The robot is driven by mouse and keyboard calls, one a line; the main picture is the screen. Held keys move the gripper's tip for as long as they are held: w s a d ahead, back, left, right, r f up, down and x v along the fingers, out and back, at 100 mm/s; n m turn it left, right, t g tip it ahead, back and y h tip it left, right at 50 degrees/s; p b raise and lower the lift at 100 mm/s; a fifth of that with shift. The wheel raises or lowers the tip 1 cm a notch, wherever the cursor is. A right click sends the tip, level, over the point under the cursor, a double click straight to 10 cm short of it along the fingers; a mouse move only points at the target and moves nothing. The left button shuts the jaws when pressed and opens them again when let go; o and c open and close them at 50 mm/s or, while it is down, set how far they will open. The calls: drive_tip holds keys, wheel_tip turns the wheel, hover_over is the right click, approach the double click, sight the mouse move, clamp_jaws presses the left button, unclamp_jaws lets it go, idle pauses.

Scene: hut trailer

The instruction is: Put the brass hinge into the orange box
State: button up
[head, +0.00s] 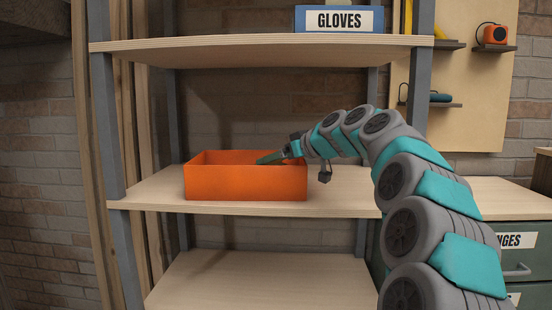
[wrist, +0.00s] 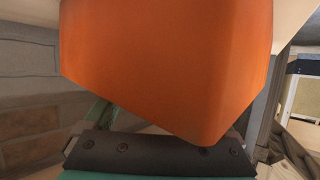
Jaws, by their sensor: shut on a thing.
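The orange box (head: 245,183) stands upright on the middle shelf, open at the top. In the wrist view an orange wall of the box (wrist: 165,65) fills most of the picture. My gripper (head: 266,158) reaches in from the right, its fingers over the right rear part of the box's opening. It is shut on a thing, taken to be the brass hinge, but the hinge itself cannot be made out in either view. In the wrist view the dark gripper body shows at the bottom, with a green finger partly hidden behind the orange.
The middle shelf (head: 150,190) has bare wood left of the box. The upper shelf (head: 240,46) carries a blue GLOVES box (head: 338,19). Grey posts (head: 107,130) frame the rack. A drawer cabinet (head: 518,240) stands at the right. The lower shelf (head: 260,280) looks bare.

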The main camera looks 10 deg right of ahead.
drive_tip(key=shift+f+b, duration=0.3)
drive_tip(key=shift+b, duration=0.15)
drive_tip(key=shift+f+b, duration=0.3)
drive_tip(key=shift+b, duration=0.05)
drive_tip(key=o, duration=1.2)
drive_tip(key=shift+c, duration=0.2)
drive_tip(key=shift+r, duration=0.15)
drive_tip(key=shift+r+p, duration=0.55)
drive_tip(key=shift+p, duration=0.3)
drive_tip(key=b+v, duration=0.2)
drive_tip(key=v, duration=1)
drive_tip(key=shift+s+f, duration=0.1)
